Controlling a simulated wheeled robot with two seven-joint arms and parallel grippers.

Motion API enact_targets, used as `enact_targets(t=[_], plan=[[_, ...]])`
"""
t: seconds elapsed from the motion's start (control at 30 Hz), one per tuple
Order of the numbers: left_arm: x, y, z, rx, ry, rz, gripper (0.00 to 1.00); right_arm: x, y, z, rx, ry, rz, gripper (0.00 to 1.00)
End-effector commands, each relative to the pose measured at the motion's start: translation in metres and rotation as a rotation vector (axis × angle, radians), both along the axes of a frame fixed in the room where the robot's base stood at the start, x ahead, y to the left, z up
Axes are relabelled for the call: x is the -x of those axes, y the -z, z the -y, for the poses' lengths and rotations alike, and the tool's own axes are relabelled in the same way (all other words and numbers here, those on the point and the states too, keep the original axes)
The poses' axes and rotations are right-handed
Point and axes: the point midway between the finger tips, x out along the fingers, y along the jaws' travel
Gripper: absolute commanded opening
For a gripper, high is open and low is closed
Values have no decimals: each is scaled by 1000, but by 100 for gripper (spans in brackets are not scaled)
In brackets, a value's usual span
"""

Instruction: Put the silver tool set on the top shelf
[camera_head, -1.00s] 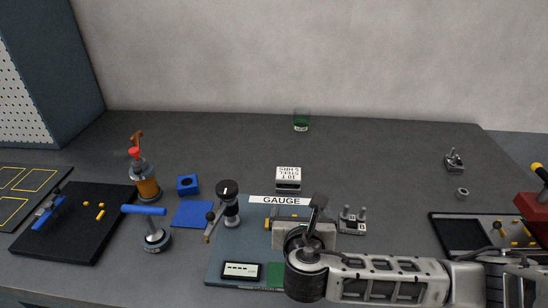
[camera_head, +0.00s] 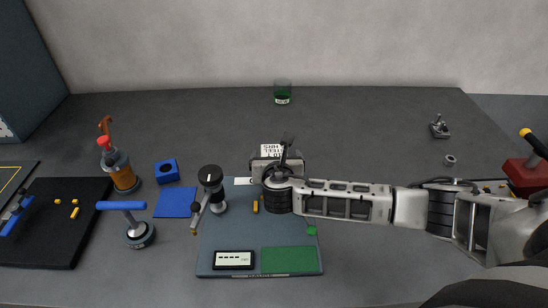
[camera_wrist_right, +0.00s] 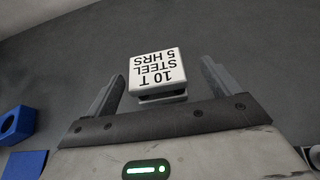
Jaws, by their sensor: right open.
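A small silver-white block (camera_head: 271,150) lettered "10 T STEEL 5 HRS" stands on the dark table, beyond the gauge mat; I cannot tell if it is the silver tool set. My right gripper (camera_head: 277,164) is over the near side of the block and hides part of it. In the right wrist view the open fingers (camera_wrist_right: 162,78) reach out on either side of the block (camera_wrist_right: 157,70), with gaps on both sides. No shelf is clearly visible. My left gripper is out of view.
The gauge mat (camera_head: 226,240) lies under my right arm. A black-topped gauge (camera_head: 211,178), a blue-handled tool (camera_head: 139,235), an orange bottle (camera_head: 121,171) and a blue block (camera_head: 167,171) stand left. A green glass (camera_head: 282,92) stands behind. The back right is mostly clear.

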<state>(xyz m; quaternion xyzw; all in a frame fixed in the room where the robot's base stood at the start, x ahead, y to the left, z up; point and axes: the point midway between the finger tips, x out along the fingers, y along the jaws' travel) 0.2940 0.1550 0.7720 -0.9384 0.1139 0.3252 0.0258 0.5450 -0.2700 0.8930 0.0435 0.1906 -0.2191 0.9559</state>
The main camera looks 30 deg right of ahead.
Motion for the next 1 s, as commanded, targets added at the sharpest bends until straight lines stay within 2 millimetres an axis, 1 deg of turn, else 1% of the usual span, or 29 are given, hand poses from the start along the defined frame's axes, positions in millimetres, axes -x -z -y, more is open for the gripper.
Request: enact_targets(t=[0.1, 0.23, 0.37, 0.57, 0.6, 0.67, 0.7, 0.77, 0.8, 0.83, 0.87, 1.0], plan=[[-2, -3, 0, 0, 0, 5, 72, -19, 2, 5, 2, 2, 2, 89], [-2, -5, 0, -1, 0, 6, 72, -33, 8, 11, 1, 2, 1, 89], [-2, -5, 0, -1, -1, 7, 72, -40, 12, 14, 0, 0, 1, 89], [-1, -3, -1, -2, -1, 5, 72, -40, 13, 14, 0, -1, 0, 89], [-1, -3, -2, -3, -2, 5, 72, -40, 13, 14, 0, -1, 0, 84], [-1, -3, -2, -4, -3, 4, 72, -40, 13, 14, 0, -1, 0, 67], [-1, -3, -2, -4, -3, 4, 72, -40, 13, 14, 0, -1, 0, 56], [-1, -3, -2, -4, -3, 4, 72, -40, 13, 14, 0, -1, 0, 39], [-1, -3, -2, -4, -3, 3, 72, -40, 13, 14, 0, -1, 0, 28], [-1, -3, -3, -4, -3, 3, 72, -41, 11, 14, 1, -1, 4, 26], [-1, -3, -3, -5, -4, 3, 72, -41, 11, 14, 1, -1, 4, 21], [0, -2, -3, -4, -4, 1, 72, -40, 11, 14, 1, -1, 4, 21]])
